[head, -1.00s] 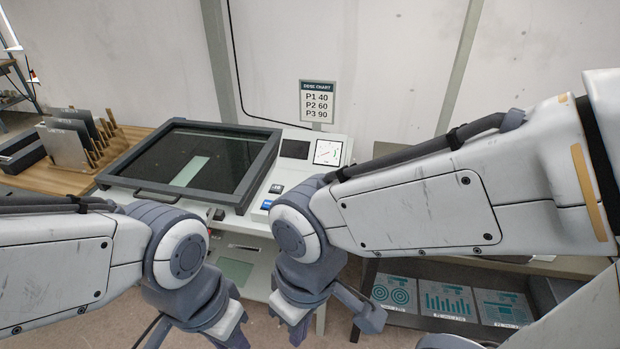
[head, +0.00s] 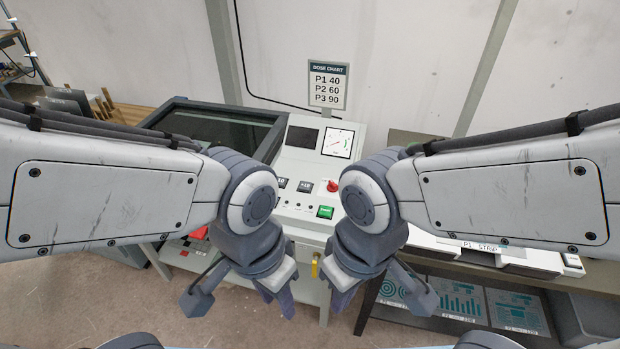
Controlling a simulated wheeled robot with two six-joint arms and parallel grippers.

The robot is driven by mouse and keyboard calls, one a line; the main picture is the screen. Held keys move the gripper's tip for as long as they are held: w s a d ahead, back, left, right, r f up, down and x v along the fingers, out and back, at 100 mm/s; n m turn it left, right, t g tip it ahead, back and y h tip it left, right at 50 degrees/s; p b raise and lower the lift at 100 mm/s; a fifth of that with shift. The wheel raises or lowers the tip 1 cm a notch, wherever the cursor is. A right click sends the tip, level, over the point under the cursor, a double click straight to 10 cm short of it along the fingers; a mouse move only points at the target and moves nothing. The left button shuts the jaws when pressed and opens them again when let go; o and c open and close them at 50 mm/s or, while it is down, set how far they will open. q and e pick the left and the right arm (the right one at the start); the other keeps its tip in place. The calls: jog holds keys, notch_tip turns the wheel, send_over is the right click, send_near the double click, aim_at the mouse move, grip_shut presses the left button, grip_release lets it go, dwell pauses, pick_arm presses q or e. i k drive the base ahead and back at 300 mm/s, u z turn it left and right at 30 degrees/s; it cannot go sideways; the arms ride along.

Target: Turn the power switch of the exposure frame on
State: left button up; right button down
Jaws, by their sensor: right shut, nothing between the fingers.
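The exposure frame stands ahead, with its dark glass bed (head: 222,125) at the left and a pale control panel (head: 300,160) at the right. A small yellow part (head: 315,265) shows on the front face below, between my grippers. I cannot tell which of these is the power switch. My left gripper (head: 280,300) points down in front of the machine; its opening is unclear. My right gripper (head: 342,298) is shut and empty, just right of the yellow part.
A dose chart sign (head: 328,85) stands behind the panel. A table with a strip labelled P1 (head: 482,246) is at the right, above a shelf of patterned sheets (head: 460,303). My arms hide much of the machine's front. The floor in front is clear.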

aim_at(332, 187)
jog(key=k, duration=0.55)
jog(key=z, duration=0.45)
jog(key=i, duration=1.55)
jog(key=u, duration=0.55)
